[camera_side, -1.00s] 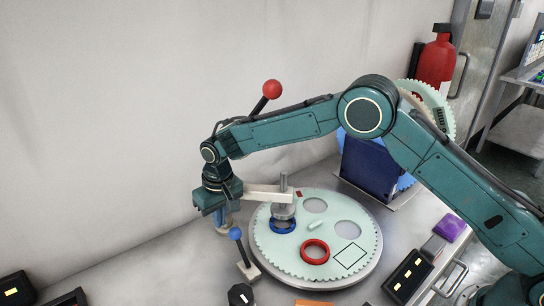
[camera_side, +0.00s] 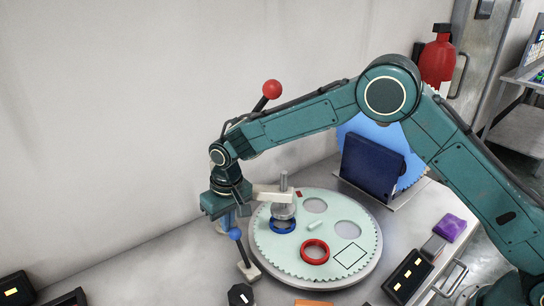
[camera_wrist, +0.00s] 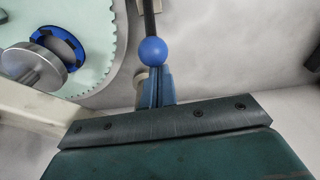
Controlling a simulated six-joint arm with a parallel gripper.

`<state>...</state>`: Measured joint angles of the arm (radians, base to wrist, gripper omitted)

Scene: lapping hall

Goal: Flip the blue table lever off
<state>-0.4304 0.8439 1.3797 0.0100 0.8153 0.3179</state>
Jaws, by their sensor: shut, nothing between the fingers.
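The blue table lever has a blue ball knob (camera_side: 236,233) on a dark rod, rising from a small pale base (camera_side: 249,271) at the left of the round plate. The rod leans up and to the left in the side view. My gripper (camera_side: 229,220) points down right behind the knob, its fingers shut and empty. In the wrist view the blue knob (camera_wrist: 152,51) is just beyond the shut fingertips (camera_wrist: 158,72) and partly overlaps them. I cannot tell whether they touch.
A pale green toothed plate (camera_side: 290,255) carries a red ring (camera_side: 315,252), a blue ring (camera_side: 283,227) and a metal weight under a cream arm (camera_side: 268,192). A red-knobbed lever (camera_side: 272,89) stands behind my arm. A dark knob (camera_side: 241,295) lies nearer the camera.

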